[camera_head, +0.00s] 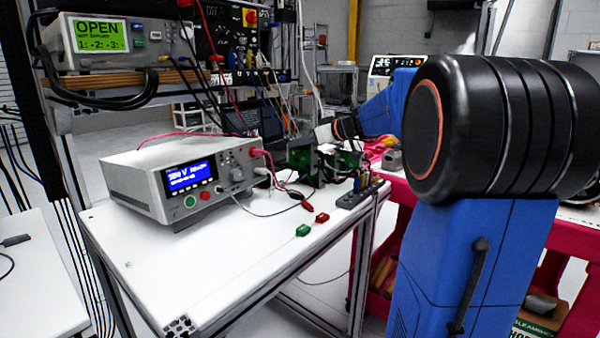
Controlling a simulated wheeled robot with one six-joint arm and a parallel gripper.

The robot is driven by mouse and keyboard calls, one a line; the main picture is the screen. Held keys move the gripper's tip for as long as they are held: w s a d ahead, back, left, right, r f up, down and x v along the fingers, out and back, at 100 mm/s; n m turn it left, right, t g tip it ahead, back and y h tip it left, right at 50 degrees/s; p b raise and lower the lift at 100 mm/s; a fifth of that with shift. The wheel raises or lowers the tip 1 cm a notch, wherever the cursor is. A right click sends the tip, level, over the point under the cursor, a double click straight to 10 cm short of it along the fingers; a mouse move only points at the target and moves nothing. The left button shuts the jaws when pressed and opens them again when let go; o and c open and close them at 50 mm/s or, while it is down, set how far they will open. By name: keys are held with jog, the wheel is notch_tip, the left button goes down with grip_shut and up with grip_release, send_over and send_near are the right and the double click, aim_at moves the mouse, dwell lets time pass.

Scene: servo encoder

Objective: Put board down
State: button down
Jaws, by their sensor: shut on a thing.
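My gripper (322,163) is at the far right part of the white bench, small and dark in this view. It is shut on a green circuit board (348,160), close above or at the bench top. Another green patch (300,158) shows just left of the gripper. I cannot tell whether it is part of the same board. The fingertips and the board's lower edge are partly hidden among dark parts and cables, so contact with the bench is unclear.
A grey power supply (185,180) with a lit blue display stands on the white bench (215,260). A green block (303,230), a red block (322,217) and a dark terminal strip (358,195) lie near the right edge. Test leads cross the bench. Its front is clear.

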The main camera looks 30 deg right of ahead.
aim_at(302, 161)
jog(key=shift+f, duration=3.35)
jog(key=shift+f, duration=0.15)
jog(key=c, duration=1.7)
grip_release()
jog(key=shift+s+d+r, duration=0.1)
jog(key=shift+s+r, duration=0.15)
jog(key=v, duration=1.1)
jog(key=shift+s+d+r, duration=0.1)
jog(key=shift+s+r, duration=0.05)
jog(key=shift+s, duration=0.05)
